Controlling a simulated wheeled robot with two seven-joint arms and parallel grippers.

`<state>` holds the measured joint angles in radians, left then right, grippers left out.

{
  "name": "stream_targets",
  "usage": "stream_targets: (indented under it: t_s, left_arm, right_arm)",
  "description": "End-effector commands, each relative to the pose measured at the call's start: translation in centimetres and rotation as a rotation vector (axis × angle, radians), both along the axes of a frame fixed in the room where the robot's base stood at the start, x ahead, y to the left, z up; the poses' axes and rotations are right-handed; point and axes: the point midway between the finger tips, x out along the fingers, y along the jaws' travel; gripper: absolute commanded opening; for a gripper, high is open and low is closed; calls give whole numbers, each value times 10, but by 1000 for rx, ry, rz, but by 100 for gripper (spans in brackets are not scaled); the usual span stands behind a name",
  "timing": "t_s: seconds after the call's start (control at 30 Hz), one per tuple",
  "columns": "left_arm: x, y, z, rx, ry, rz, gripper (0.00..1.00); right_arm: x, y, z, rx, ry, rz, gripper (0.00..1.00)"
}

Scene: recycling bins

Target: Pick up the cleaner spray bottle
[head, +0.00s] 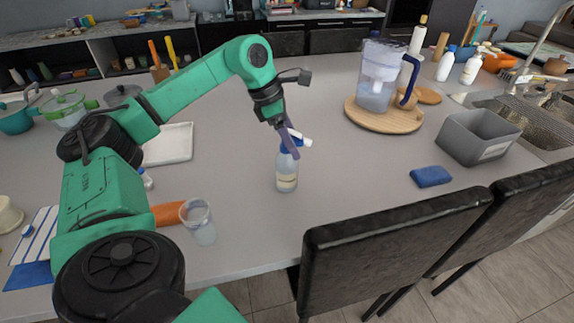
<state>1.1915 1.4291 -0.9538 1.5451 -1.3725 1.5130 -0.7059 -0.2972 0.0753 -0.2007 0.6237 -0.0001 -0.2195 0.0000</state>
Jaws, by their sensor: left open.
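The cleaner spray bottle (287,174) stands upright on the grey counter, near the middle of the head view. It has a clear body with a pale label, a blue collar and a white trigger head. My left gripper (291,148) reaches down over the bottle's top from above and behind. It is open, and its purple-grey fingers overlap the spray head in the picture. I cannot tell whether the fingers touch the bottle. My right gripper is not in view.
A pitcher (377,80) on a round wooden board, a grey bin (479,137) and a blue sponge (431,176) are to the right. Black chairs (392,252) line the front edge. Counter around the bottle is clear.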

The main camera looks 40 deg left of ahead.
Motion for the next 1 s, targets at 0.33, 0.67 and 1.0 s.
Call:
stream_targets:
  t_s: [0.33,0.67,1.0]
  left_arm:
    - [0,0,0,0,0,0,0]
    - [0,0,1,-1,-2,0,0]
    - [0,0,1,-1,-2,-1,0]
  right_arm:
    - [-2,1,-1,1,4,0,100]
    - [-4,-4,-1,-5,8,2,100]
    - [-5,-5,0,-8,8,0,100]
